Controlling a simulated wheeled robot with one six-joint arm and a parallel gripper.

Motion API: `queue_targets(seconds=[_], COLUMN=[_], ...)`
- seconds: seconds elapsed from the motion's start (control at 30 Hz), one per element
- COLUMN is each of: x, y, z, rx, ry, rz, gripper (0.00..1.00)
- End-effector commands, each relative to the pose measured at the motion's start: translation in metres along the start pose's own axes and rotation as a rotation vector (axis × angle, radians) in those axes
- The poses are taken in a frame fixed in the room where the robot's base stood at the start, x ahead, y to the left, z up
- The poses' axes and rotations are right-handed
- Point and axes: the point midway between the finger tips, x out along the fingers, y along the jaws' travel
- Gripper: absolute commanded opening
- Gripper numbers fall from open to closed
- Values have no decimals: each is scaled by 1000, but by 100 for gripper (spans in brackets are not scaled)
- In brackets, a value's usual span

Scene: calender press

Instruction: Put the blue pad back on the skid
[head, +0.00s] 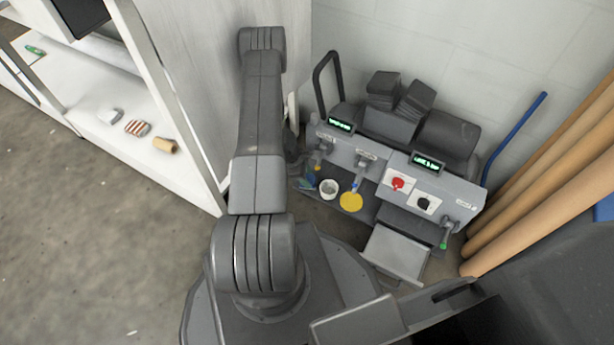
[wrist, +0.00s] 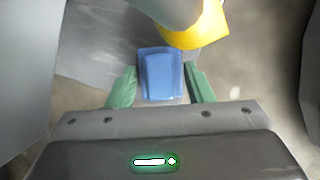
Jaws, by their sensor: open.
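The blue pad (wrist: 160,74) shows in the middle of the wrist view as a small rounded block. My gripper (wrist: 160,82) is open, with one green finger to the left of the pad and one to its right. The pad lies between the fingers, with a narrow gap on the left and a wider one on the right. Whether the pad touches the surface below is hard to tell. In the head view my arm hides most of the gripper, and I cannot clearly make out the pad. I cannot tell which surface is the skid.
A yellow-ended part (wrist: 200,32) hangs close above the pad. White shelving (head: 170,110) stands left; brown rolls (head: 545,185) lean right.

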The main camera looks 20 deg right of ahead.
Motion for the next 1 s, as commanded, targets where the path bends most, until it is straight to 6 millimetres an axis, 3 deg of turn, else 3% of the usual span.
queue_targets(seconds=[0.37,0.4,0.7,1.0], x=[-5,-23,-96,-137], y=[0,2,0,-1], z=[2,3,9,9], rx=[0,-2,-2,0], ry=[0,1,0,0], rz=[0,5,4,1], gripper=[47,47,47,47])
